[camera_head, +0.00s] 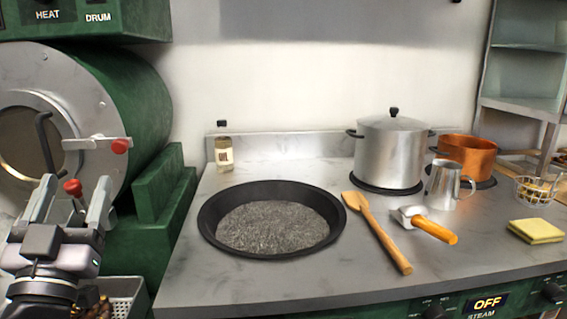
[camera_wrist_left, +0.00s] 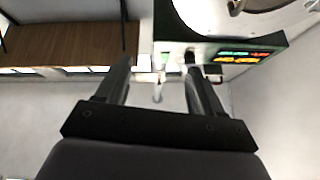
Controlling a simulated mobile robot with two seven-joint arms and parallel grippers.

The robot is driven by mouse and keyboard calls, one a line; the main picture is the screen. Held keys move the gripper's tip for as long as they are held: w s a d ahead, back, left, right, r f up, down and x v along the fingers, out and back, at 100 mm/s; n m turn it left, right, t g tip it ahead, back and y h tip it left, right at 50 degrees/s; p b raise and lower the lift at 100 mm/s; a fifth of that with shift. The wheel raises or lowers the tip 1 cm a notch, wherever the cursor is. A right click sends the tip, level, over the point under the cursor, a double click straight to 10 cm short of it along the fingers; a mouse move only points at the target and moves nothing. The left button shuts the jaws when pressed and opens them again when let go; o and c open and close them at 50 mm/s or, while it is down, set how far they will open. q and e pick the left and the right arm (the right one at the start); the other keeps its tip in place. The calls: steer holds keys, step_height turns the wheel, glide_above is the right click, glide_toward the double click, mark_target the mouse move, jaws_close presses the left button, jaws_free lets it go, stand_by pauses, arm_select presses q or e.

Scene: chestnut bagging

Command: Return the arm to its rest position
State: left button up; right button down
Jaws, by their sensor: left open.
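My left gripper (camera_head: 73,203) is at the left of the head view, in front of the green roasting drum (camera_head: 125,105). Its two fingers are apart, with nothing held between them. A red knob (camera_head: 73,187) of the drum machine shows between the fingers in the picture; I cannot tell whether they touch it. The left wrist view also shows the open, empty gripper (camera_wrist_left: 158,85), with a floor and a dark machine panel (camera_wrist_left: 225,55) beyond. My right gripper is not in view.
A metal tray (camera_head: 125,290) sits low beside my arm.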

arm_select(q)
steer(key=s+a+f+n+g, duration=0.1)
steer(key=s+f+g, duration=0.35)
steer(key=f, duration=0.85)
steer(key=s+f+n+g, duration=0.1)
steer(key=f+g, duration=0.6)
steer(key=f, duration=0.5)
steer(key=s+d+f+m+g+h, duration=0.25)
steer(key=s+f+g, duration=0.25)
steer(key=s+f, duration=0.3)
steer(key=s+d+f+m+g+h, duration=0.1)
steer(key=s+d+f+g, duration=0.4)
steer(key=s, duration=0.4)
steer(key=w+d+f+t+h, duration=0.2)
steer(key=w+d+f+t, duration=0.1)
steer(key=w+f+t, duration=0.4)
step_height(320, 180, up, 12)
steer(key=a+p, duration=0.1)
steer(key=p, duration=1.4)
steer(key=shift+s+a+m, duration=0.3)
steer(key=shift+s+m, duration=0.05)
steer(key=shift+s, duration=0.05)
